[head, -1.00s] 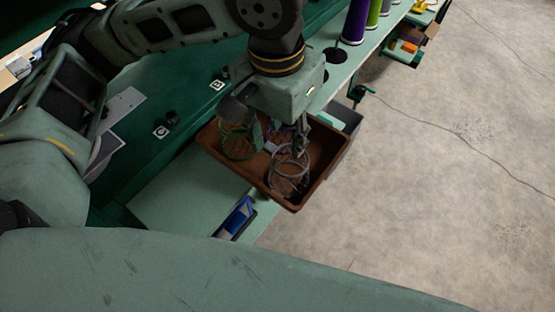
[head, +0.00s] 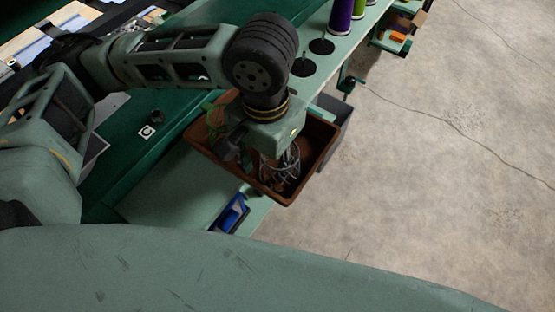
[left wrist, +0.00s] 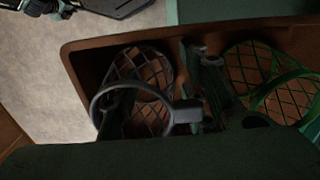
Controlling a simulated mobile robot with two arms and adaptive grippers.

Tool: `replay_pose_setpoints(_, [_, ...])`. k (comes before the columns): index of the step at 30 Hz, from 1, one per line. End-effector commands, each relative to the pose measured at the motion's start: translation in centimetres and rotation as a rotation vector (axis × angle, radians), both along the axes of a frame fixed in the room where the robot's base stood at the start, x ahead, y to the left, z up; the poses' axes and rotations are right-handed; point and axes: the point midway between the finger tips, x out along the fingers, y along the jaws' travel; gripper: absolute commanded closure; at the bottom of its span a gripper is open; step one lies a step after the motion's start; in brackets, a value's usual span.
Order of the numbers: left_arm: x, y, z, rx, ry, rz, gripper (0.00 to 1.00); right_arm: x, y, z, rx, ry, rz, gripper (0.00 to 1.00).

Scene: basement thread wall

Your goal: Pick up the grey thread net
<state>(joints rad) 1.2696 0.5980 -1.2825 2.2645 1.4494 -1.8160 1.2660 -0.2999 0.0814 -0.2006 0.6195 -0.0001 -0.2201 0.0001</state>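The grey thread net (head: 291,166) is inside the brown bin (head: 287,200), partly hidden by my left wrist in the head view. In the left wrist view its grey ring and mesh (left wrist: 137,89) show left of the dark fingers, with a short grey tab reaching toward them. My left gripper (left wrist: 207,92) is down in the bin beside this tab. Its fingers are dark and overlap there, so I cannot tell whether they are open or closed on the tab. My right gripper is not in view.
A green net (left wrist: 268,78) lies in the same bin, right of the fingers in the wrist view. A blue object (head: 233,215) lies near the bin on the green bench. Thread spools (head: 341,15) stand on the bench beyond. Open concrete floor lies to the right.

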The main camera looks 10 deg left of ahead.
Motion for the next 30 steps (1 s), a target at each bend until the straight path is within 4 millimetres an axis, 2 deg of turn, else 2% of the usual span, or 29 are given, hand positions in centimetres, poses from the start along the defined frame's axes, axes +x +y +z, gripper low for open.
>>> replay_pose_setpoints(6, [0.02, -0.01, -0.03, 0.000, -0.001, 0.000, 0.62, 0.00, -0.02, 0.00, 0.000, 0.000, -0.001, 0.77])
replay_pose_setpoints(19, [0.00, -0.02, 0.00, 0.000, 0.000, -0.001, 0.99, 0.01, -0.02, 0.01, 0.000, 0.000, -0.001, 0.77])
replay_pose_setpoints(30, [0.00, -0.03, 0.00, -0.001, 0.000, -0.001, 1.00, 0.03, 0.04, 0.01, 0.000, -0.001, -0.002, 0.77])
